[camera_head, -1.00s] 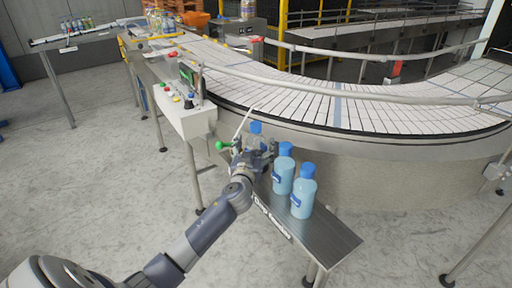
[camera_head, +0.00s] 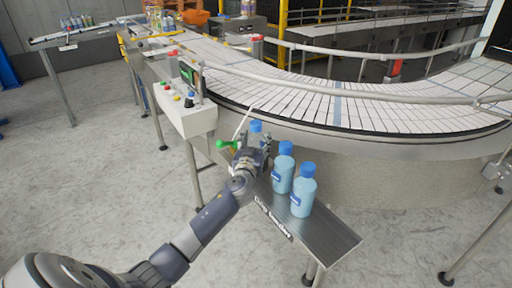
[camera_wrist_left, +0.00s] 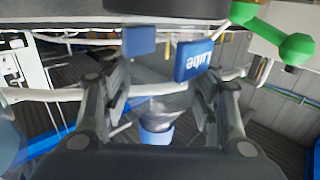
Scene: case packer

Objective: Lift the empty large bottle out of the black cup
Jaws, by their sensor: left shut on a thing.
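The empty large bottle is clear, with a blue cap (camera_head: 255,126) and a blue label reading "Lube" (camera_wrist_left: 194,61). My left gripper (camera_head: 254,149) is shut on it at the far end of the narrow metal shelf. In the left wrist view the picture is upside down: the fingers (camera_wrist_left: 160,88) stand on both sides of the bottle, and its cap shows below (camera_wrist_left: 157,134). A black round edge at the top, which looks like the black cup (camera_wrist_left: 165,5), is by the bottle's base. I cannot tell whether the base is still inside it. My right gripper is not in view.
Two light-blue bottles with blue caps, a nearer one (camera_head: 303,195) and a farther one (camera_head: 284,172), stand on the metal shelf (camera_head: 328,240) right of my gripper. A green knob (camera_head: 221,144), a control box (camera_head: 188,112) and the curved conveyor (camera_head: 300,100) are close by.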

